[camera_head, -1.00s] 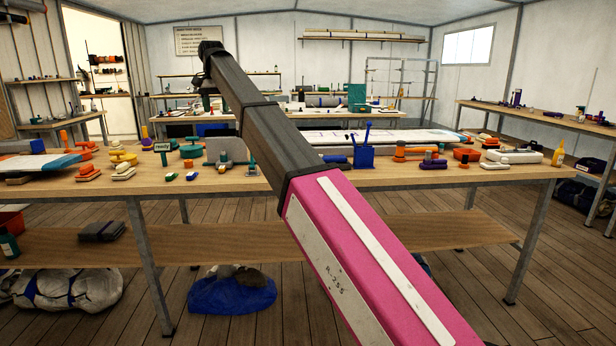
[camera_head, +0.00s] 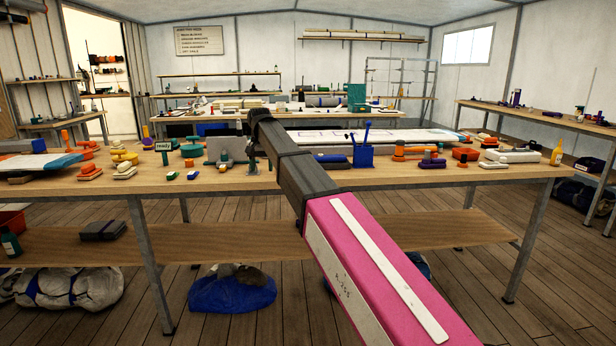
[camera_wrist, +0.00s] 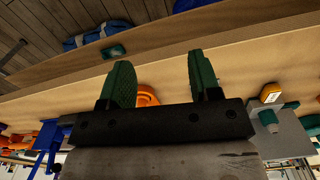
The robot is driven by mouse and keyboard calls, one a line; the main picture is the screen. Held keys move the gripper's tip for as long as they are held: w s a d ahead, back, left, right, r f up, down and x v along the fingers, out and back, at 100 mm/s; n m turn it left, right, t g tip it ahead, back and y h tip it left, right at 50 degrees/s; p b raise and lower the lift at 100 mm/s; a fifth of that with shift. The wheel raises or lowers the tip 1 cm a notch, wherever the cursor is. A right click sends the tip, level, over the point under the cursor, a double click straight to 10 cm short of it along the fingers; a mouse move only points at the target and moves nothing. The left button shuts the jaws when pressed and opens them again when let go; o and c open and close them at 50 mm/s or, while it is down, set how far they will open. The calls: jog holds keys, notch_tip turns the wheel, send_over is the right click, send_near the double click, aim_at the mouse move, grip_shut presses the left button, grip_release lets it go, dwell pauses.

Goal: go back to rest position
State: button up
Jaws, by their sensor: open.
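My gripper shows in the wrist view (camera_wrist: 160,78), with two dark green fingers set well apart and nothing held between them. An orange object (camera_wrist: 148,96) shows beyond the fingers near the left one, over the wooden bench. In the head view my arm reaches forward and left over the near bench (camera_head: 480,188). Its far end is above the bench, left of the blue holder (camera_head: 363,156). The fingers are small and hard to make out there.
Orange tools, an orange box (camera_head: 466,154) and a yellow bottle (camera_head: 558,153) are to the right. A lower shelf (camera_head: 440,228) runs beneath.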

jog(key=s+d+f, duration=0.5)
jog(key=d+f, duration=0.4)
jog(key=f, duration=0.1)
jog(key=s+d+f, duration=0.5)
jog(key=d+f, duration=0.4)
jog(key=f, duration=0.2)
jog(key=s+d+f, duration=0.6)
jog(key=d+f, duration=0.3)
jog(key=f, duration=0.1)
jog(key=s+d+f, duration=0.8)
jog(key=s+d, duration=0.1)
jog(key=s, duration=0.2)
